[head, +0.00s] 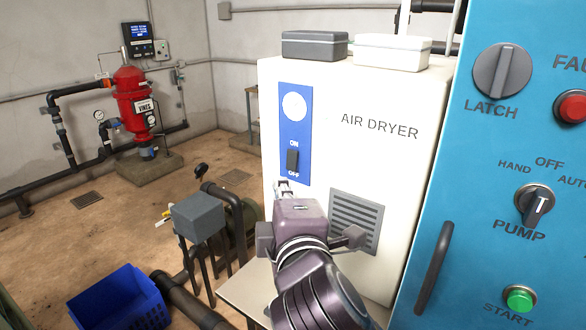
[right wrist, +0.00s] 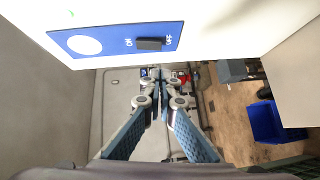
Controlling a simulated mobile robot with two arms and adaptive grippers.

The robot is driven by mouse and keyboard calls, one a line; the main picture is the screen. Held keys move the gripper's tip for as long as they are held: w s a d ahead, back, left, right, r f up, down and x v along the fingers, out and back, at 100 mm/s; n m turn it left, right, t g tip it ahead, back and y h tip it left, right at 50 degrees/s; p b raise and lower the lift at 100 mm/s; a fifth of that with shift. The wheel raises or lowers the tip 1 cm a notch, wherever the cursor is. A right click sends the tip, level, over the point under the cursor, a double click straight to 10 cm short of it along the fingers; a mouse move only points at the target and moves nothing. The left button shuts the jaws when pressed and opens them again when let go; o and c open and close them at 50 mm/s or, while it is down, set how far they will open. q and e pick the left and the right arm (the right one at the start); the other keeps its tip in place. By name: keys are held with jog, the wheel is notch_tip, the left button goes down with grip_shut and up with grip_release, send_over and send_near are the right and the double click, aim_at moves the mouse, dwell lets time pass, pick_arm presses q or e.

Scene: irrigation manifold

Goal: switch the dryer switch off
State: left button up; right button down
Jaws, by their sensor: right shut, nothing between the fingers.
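The white air dryer (head: 377,165) has a blue plate (head: 305,107) with a white round face (head: 294,106) and a dark dryer switch (head: 292,160) between the ON and OFF labels. I cannot tell which way the switch is tipped. In the right wrist view the switch (right wrist: 150,43) stands out from the blue plate (right wrist: 112,42). My right gripper (head: 283,186) is shut and empty, its tips just below the OFF label in the head view. In the right wrist view my right gripper (right wrist: 160,92) shows a gap to the switch. My left gripper is not in view.
A blue control panel (head: 470,237) with knobs, buttons and a handle (head: 434,268) stands close on the right. Two boxes, grey (head: 314,46) and white (head: 392,54), sit on the dryer. Pipes, a grey box (head: 198,216) and a blue crate (head: 118,300) are at lower left.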

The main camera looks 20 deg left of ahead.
aim_at(290, 170)
jog(key=w, duration=0.1)
jog(key=w+p, duration=0.1)
jog(key=w, duration=0.1)
jog(key=w+p, duration=0.1)
jog(key=w, duration=0.1)
jog(key=shift+w+d+f, duration=0.15)
jog(key=shift+d+f, duration=0.2)
jog(key=shift+d, duration=0.05)
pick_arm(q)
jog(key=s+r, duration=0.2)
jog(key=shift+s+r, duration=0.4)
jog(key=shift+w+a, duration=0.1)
pick_arm(e)
jog(key=shift+a, duration=0.1)
